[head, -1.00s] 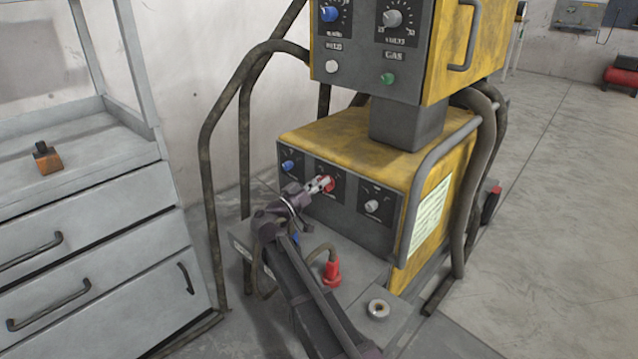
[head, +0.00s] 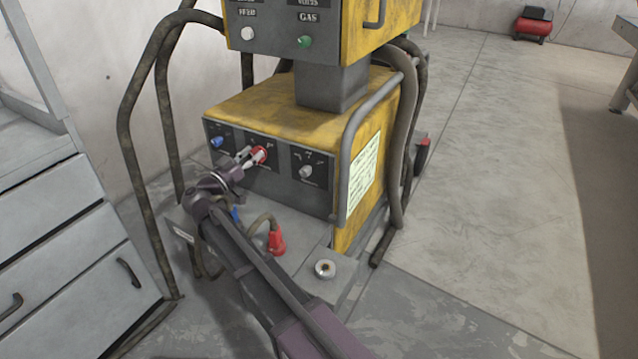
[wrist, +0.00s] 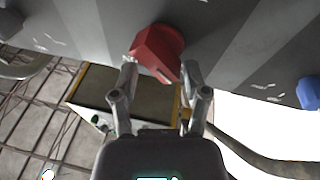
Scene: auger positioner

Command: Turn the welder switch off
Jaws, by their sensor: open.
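The welder (head: 290,110) is a yellow machine with a dark front panel. A red switch knob (head: 260,155) sits in the middle of its lower panel, between a blue knob (head: 217,142) and a grey knob (head: 306,171). My gripper (head: 250,158) is at the red knob. In the wrist view the red knob (wrist: 157,50) shows just beyond and between the fingertips of my open gripper (wrist: 158,72). The fingers stand on either side of its near end. I cannot tell whether they touch it. The blue knob (wrist: 308,93) is at the right edge there.
A red plug (head: 276,243) with a cable and a round metal fitting (head: 325,268) are on the ledge below the panel. Curved tube rails flank the welder. A grey drawer cabinet (head: 75,250) stands at left.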

